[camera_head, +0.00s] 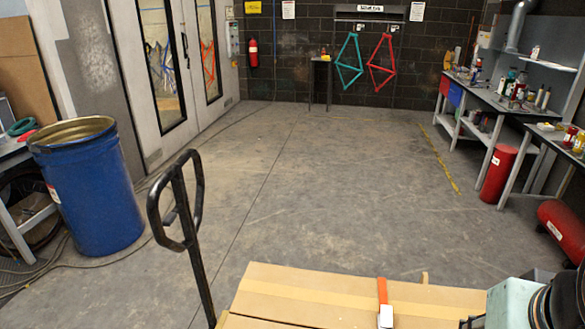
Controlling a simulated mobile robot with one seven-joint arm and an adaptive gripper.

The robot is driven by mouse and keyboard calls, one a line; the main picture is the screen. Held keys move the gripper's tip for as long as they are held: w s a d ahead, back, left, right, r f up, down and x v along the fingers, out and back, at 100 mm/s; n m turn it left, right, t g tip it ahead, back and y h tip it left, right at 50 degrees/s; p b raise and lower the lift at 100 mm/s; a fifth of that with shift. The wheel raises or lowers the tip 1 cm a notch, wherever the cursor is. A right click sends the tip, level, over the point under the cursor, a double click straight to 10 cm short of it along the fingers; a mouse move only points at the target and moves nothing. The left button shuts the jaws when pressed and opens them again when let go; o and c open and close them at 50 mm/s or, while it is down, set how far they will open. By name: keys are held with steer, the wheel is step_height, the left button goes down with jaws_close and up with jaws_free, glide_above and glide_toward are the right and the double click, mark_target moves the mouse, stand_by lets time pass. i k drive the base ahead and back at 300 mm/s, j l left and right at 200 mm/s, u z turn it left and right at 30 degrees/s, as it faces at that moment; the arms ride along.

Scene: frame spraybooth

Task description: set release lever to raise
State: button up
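A black pallet-jack handle (198,212) with a loop grip stands upright at the left of centre. A small dark lever (171,216) shows inside the loop, above where the loop joins the shaft. It looks like the release lever, but its exact setting is too small to tell. Part of my arm (525,303), teal and black, shows at the lower right corner, well apart from the handle. My gripper's fingers are not visible.
A cardboard box (300,296) fills the bottom centre beside the handle, with an orange-and-white item (384,303) on it. A blue drum (90,187) stands to the left. A workbench (490,104) lines the right wall. The central concrete floor (310,190) is clear.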

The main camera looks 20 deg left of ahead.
mark_target(171, 217)
steer(key=j+u, duration=0.35)
steer(key=j, duration=3)
steer(key=i+j+u, duration=0.25)
steer(key=u, duration=0.2)
steer(key=k+u, duration=0.1)
steer(key=k, duration=0.35)
steer(key=i+j, duration=0.1)
steer(key=i, duration=0.25)
